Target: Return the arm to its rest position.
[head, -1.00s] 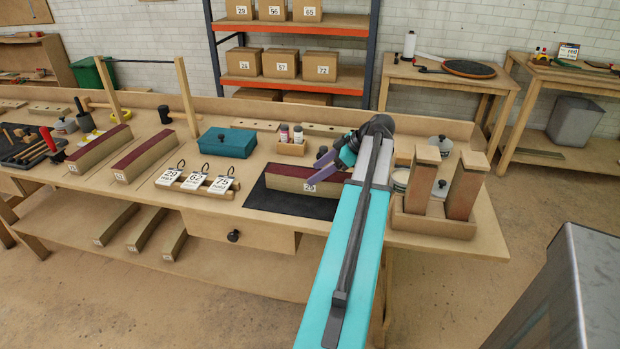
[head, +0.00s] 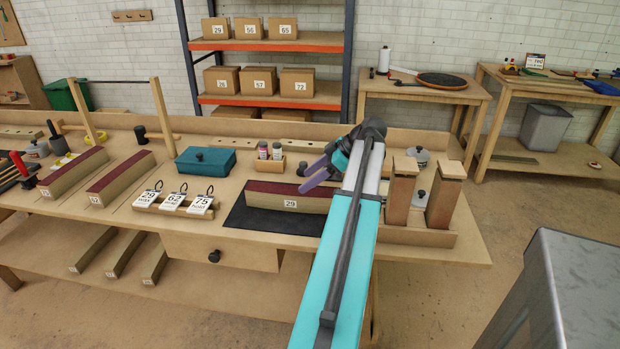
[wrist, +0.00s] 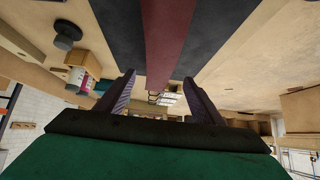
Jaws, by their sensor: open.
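My gripper (head: 318,172) is open and empty at the end of my turquoise arm, above the right part of the workbench. In the wrist view its two purple fingers (wrist: 160,98) stand wide apart with nothing between them. A long block with a dark red top and the label 29 (head: 270,198) lies on the black mat (head: 262,222). The block's red top also shows in the wrist view (wrist: 168,40), beyond the fingers. The gripper is apart from the block, above its right end. My arm hides the right end of the mat.
A teal box (head: 206,162), a tag stand (head: 176,206) and a small bottle holder (head: 270,166) stand left of and behind the mat. A wooden holder with two upright blocks (head: 418,236) is close to the right of my arm. A shelf with boxes (head: 268,98) stands behind.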

